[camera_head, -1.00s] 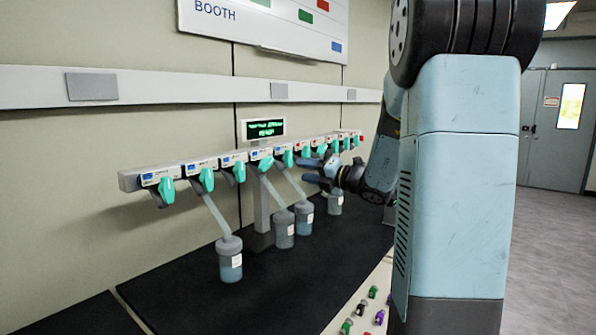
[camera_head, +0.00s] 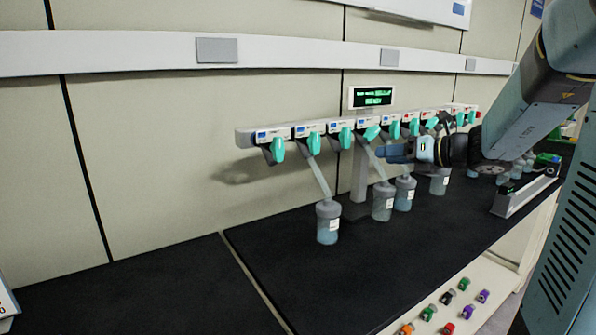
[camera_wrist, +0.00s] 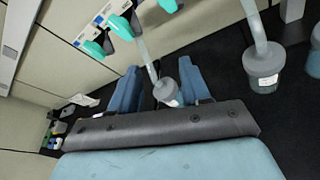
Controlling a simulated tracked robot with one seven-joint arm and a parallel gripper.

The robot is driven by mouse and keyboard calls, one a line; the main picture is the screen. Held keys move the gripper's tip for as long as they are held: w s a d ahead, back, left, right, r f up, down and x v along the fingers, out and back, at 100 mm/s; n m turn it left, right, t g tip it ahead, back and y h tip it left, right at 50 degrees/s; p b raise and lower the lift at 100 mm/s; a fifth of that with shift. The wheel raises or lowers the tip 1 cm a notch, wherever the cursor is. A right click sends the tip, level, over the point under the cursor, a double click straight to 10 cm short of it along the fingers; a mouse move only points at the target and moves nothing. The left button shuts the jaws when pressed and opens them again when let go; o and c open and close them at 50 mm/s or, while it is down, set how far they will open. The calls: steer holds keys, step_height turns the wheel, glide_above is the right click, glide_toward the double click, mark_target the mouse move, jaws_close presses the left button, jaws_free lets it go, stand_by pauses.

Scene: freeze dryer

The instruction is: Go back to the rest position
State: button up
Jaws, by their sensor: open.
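My gripper (camera_head: 392,153) is open in the head view, in front of the manifold rail (camera_head: 245,139) and its teal valve handles (camera_head: 314,144). Its two blue fingers also show in the wrist view (camera_wrist: 160,86), spread apart. A grey-capped flask (camera_wrist: 168,91) on a tube appears between the fingers there. I cannot tell whether it lies between them or beyond them, but the jaws are not closed on it. In the head view, flasks (camera_head: 327,222) hang on tubes below the rail. My arm comes in from the right.
A lit green display (camera_head: 371,96) stands behind the rail. The black bench top (camera_head: 275,238) is clear at the front and left. Small coloured pieces (camera_head: 448,297) lie on a lower pale shelf. A grey device (camera_head: 525,193) stands at the bench's right.

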steer(key=s+a+f+n+g+h, duration=0.2)
steer(key=s+a+n+g, duration=0.1)
steer(key=s+n, duration=0.45)
steer(key=s+a+f+n+g+h, duration=0.2)
steer(key=s+a+n+g, duration=0.15)
steer(key=s+n, duration=0.45)
steer(key=s+d+n+t+h, duration=0.1)
steer(key=s+d+n+h, duration=0.2)
steer(key=s+n, duration=0.2)
steer(key=s+d+n+t+h, duration=0.1)
steer(key=s+d+n+h, duration=0.2)
steer(key=n, duration=0.8)
steer(key=shift+s+d+f+n+h, duration=0.15)
steer(key=shift+s+f+n+h, duration=0.3)
steer(key=shift+s, duration=0.6)
steer(key=shift+r, duration=0.15)
